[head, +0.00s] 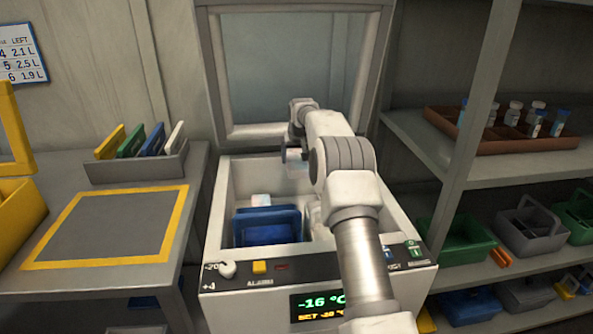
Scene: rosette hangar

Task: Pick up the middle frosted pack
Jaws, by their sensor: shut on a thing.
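My gripper (295,158) is above the back of the open chest freezer (225,190), mostly hidden behind my own arm. It is shut on a pale, frosted pack (297,168), of which only a small part shows beside the arm. Inside the freezer, another pale, frosted piece (261,200) shows behind the blue packs (267,233), which stand upright at the front left. The right part of the freezer's inside is largely hidden by my arm, so I cannot tell what else lies there.
The freezer's lid (290,75) stands open behind. A yellow-bordered mat (110,225) lies bare on the left table, with a rack of coloured panels (140,165) behind it. Shelves at right hold a brown tray of vials (510,130) and several bins.

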